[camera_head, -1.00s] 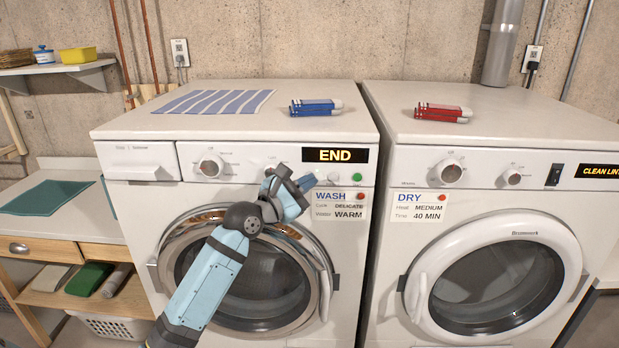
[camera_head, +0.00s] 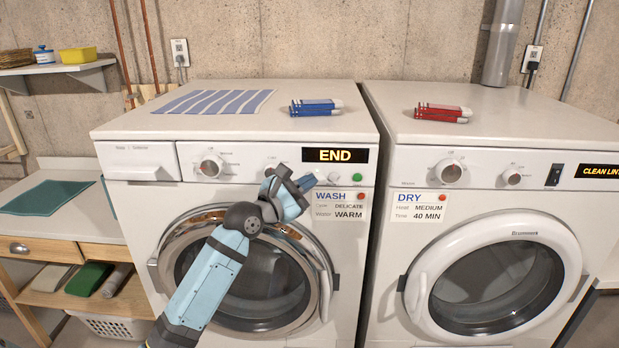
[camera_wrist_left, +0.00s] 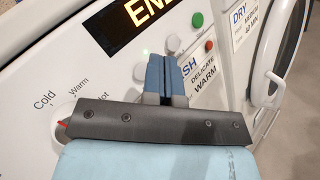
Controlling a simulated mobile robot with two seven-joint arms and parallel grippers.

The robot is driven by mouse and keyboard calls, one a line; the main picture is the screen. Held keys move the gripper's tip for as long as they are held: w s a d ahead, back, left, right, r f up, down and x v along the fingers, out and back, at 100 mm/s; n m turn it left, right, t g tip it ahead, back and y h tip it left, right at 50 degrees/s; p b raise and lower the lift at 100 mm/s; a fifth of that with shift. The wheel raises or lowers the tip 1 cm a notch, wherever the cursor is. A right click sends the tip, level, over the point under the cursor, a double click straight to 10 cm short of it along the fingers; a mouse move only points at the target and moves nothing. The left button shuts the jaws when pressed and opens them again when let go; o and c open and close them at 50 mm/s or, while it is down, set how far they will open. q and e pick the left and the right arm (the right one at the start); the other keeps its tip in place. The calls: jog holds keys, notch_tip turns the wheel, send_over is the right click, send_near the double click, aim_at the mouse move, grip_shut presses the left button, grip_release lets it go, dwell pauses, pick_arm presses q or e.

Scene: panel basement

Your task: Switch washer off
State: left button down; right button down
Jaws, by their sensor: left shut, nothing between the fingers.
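The washer (camera_head: 150,215) stands left of the dryer (camera_head: 500,192), and its display (camera_head: 335,155) reads END. A cycle knob (camera_head: 211,166) sits on the panel's left. A white round button (camera_head: 334,177) and a green button (camera_head: 357,176) lie below the display. In the left wrist view, buttons show to the right of the display: a green one (camera_wrist_left: 197,20) and a white one (camera_wrist_left: 174,43). My left gripper (camera_head: 311,181) is shut and empty, its tips at the panel beside the white button; contact cannot be told. The gripper hides part of the panel. My right gripper is not in view.
The round washer door (camera_head: 255,285) is closed below my gripper. A wooden bench (camera_head: 70,228) stands at left.

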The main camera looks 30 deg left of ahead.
pick_arm(q)
jog(key=shift+w+a, duration=0.1)
jog(key=shift+w+a+p, duration=0.15)
jog(key=shift+w+p, duration=0.1)
jog(key=shift+p, duration=0.05)
jog(key=shift+w, duration=0.15)
dwell(0.4)
jog(key=shift+s+d+p, duration=0.25)
jog(key=shift+s+p, duration=0.3)
jog(key=shift+p, duration=0.1)
